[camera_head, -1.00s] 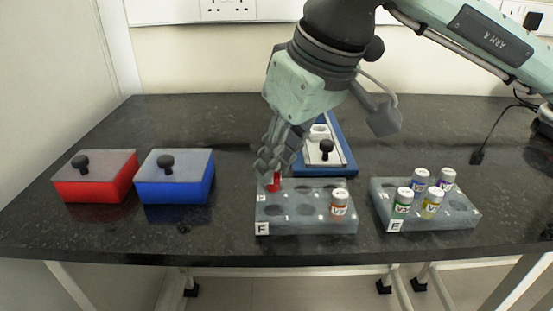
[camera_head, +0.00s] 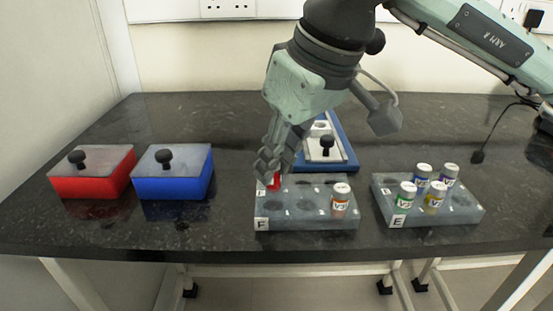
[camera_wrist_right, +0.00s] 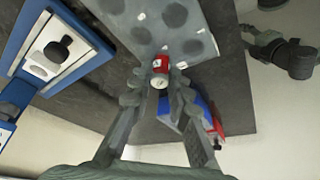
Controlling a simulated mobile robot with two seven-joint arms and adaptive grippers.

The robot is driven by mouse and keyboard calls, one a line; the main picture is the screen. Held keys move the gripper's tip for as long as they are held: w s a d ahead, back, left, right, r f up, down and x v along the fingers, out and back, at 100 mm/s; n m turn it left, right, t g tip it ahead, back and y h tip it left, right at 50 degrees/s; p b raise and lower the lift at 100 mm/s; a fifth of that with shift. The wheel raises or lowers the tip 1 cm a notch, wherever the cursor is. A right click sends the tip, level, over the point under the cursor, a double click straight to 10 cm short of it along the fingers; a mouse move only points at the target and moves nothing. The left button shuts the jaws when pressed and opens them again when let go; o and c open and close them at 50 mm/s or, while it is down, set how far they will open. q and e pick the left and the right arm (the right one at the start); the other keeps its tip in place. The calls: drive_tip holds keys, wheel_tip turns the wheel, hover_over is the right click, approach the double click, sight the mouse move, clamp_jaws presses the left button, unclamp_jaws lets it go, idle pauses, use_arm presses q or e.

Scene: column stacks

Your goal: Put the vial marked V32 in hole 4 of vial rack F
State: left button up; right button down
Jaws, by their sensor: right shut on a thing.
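My right gripper (camera_head: 268,178) points down over the back-left part of vial rack F (camera_head: 300,222). It is shut on a red vial (camera_head: 275,181), which is partly hidden by the fingers. The vial's mark cannot be read. In the right wrist view, the red vial (camera_wrist_right: 160,65) with its pale cap sits between the fingertips, at the edge of the rack (camera_wrist_right: 120,22). I cannot tell how far it is in a hole. An orange-labelled vial (camera_head: 340,201) stands at the right of rack F; other holes there look empty. My left gripper is not in view.
Rack E (camera_head: 460,214) stands to the right with several vials. A blue-edged tray (camera_head: 349,160) with a black-knobbed plate lies behind rack F. A red box (camera_head: 90,185) and a blue box (camera_head: 172,187), both with knobbed lids, stand at left. Counter between boxes and rack is clear.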

drive_tip(key=shift+f, duration=0.25)
drive_tip(key=c, duration=1)
unclamp_jaws()
drive_tip(key=shift+c, duration=0.2)
drive_tip(key=shift+r, duration=0.1)
drive_tip(key=shift+r+p, duration=1.3)
drive_tip(key=shift+r, duration=1.65)
